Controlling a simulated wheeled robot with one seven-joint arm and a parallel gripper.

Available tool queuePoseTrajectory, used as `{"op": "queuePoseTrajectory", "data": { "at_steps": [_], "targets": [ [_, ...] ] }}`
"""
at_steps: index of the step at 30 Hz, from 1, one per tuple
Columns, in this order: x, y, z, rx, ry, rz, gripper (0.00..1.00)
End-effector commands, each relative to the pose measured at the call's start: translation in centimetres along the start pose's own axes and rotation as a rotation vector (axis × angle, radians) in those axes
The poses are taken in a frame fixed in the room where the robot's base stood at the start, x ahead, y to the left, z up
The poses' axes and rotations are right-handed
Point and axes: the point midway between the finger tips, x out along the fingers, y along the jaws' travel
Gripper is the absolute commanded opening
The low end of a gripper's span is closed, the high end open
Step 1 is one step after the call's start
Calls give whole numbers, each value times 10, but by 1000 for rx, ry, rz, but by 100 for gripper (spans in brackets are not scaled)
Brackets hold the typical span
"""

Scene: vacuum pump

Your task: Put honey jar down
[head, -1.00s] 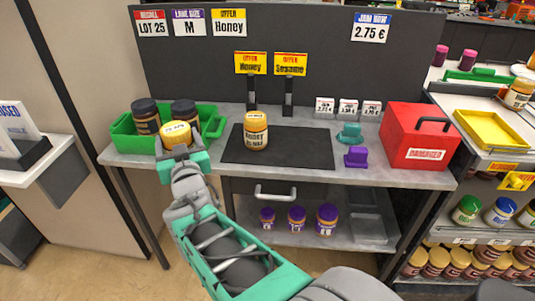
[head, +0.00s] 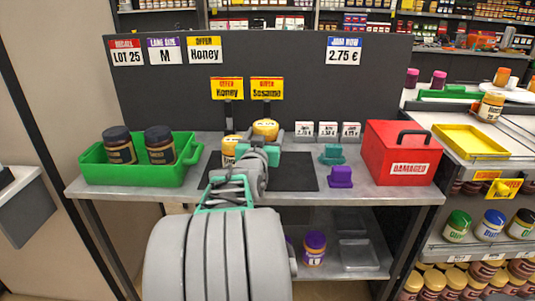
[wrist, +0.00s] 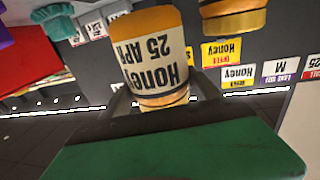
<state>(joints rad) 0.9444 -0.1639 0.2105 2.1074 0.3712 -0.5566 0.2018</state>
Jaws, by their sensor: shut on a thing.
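The honey jar (head: 266,129), with a yellow lid, is held in my gripper (head: 262,150) over the back part of the black mat (head: 295,172). In the wrist view the jar (wrist: 155,58) reads "Honey 25 APR", upside down, between the two fingers. Whether its base touches the mat is hidden behind my gripper. A second yellow-lidded jar (head: 229,149) stands close by to the left, partly covered by my arm; it also shows in the wrist view (wrist: 234,16). Yellow Honey (head: 227,88) and Sesame (head: 267,88) offer signs stand behind.
A green crate (head: 130,175) with two dark-lidded jars is at the left. Price cards (head: 327,131), teal (head: 333,154) and purple (head: 340,177) objects and a red "damaged" box (head: 398,152) are at the right. The mat's right part is clear.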

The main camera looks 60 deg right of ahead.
Motion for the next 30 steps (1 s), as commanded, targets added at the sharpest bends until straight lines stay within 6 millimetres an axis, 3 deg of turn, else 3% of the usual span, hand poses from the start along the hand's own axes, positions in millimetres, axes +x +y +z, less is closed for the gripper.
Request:
{"op": "queuePoseTrajectory", "data": {
  "at_steps": [1,6,14,26,27,30],
  "targets": [
    [10,2,15,-3,-4,2,4],
    [28,2,34,-1,2,0,4],
    [35,2,70,-2,0,-1,4],
    [34,2,76,0,3,-2,4],
    [34,2,77,-1,-2,-2,74],
    [34,2,77,-1,-2,-2,82]
  ]
}}
